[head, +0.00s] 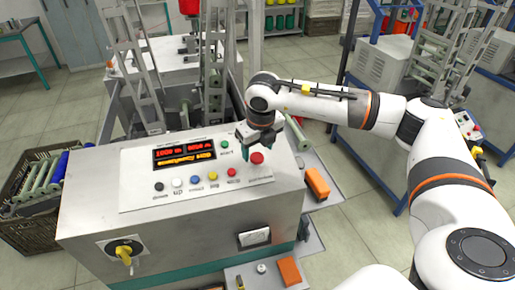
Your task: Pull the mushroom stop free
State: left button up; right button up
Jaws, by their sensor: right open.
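The mushroom stop (257,158) is a large red button at the right end of the light panel on top of the grey machine cabinet (185,215). My right gripper (262,150) points down over it, with its jaws open. One dark teal finger shows on the left of the button and another part of the gripper on the right. The fingers appear apart from the button, though the exact gap is hard to judge. My left gripper is not in view.
The panel also has a red-and-yellow display (184,153) and a row of small coloured buttons (196,180). A yellow rotary switch (124,254) is on the cabinet front. Metal frames stand behind. A basket of bobbins (32,215) stands at left. Orange blocks (317,183) lie at right.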

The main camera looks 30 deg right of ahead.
jog(key=p+v, duration=0.1)
jog(key=v, duration=0.2)
jog(key=shift+s+r+p, duration=0.1)
jog(key=shift+r+p, duration=0.2)
jog(key=shift+r, duration=0.1)
